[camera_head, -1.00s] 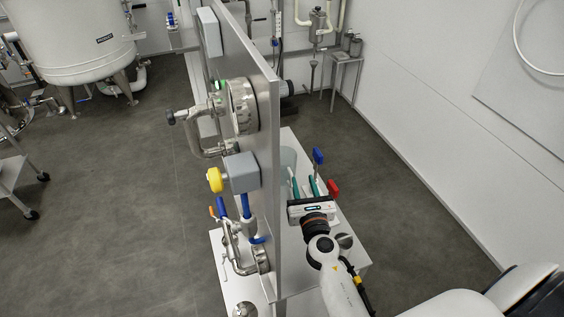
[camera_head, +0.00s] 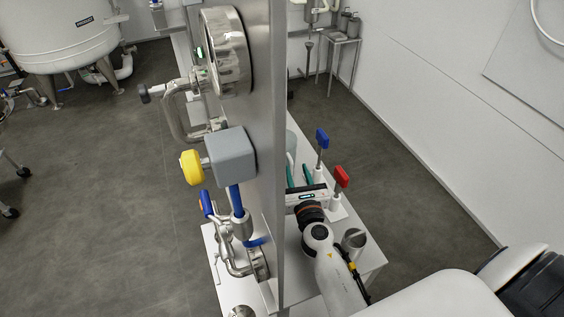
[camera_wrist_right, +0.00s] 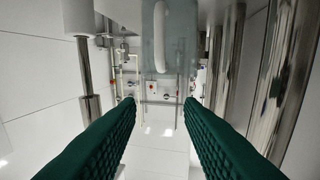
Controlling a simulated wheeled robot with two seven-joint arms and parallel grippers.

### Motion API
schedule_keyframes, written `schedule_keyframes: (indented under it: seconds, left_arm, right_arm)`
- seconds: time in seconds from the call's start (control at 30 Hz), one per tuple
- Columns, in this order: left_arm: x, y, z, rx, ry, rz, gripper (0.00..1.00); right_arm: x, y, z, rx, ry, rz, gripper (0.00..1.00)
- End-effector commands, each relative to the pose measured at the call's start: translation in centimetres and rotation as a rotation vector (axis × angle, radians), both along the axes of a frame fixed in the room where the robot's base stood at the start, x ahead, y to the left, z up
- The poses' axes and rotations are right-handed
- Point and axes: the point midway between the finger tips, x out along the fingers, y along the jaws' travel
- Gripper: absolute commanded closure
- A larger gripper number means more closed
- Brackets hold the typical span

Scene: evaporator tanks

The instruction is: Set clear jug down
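The clear jug (camera_head: 291,142) is mostly hidden behind the metal panel in the head view; only a bluish strip shows. In the right wrist view the translucent jug (camera_wrist_right: 178,50) with its white handle (camera_wrist_right: 159,38) is at top centre, beyond the fingertips. My right gripper (camera_head: 299,172) is over the white table behind the panel, close to the jug. Its two green fingers (camera_wrist_right: 162,103) are spread wide with nothing between them. The jug's base is hidden, so I cannot tell what it rests on. My left gripper is not in view.
The upright metal panel (camera_head: 265,110) stands just left of my right arm. Blue (camera_head: 322,139) and red (camera_head: 341,177) valve handles stand right of the gripper on the white table (camera_head: 372,257). A metal cylinder (camera_head: 354,240) stands near the wrist.

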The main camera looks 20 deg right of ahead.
Motion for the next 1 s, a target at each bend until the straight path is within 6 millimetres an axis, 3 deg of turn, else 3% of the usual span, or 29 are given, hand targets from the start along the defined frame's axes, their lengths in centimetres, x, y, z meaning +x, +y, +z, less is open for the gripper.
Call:
schedule_keyframes:
  seconds: [0.17,0.63,0.7,1.0]
  left_arm:
    - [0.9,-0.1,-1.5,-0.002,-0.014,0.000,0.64]
    - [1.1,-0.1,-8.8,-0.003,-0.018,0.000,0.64]
    - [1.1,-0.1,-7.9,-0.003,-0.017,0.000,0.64]
    - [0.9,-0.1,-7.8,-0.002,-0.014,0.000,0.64]
  right_arm:
    - [0.0,0.0,-1.5,0.001,0.000,0.000,0.66]
    - [0.0,0.0,-8.8,0.002,0.000,-0.001,0.66]
    - [1.2,-0.3,-7.7,0.001,-0.005,0.000,0.66]
    - [4.6,-1.2,-7.9,0.000,-0.002,-0.001,0.66]
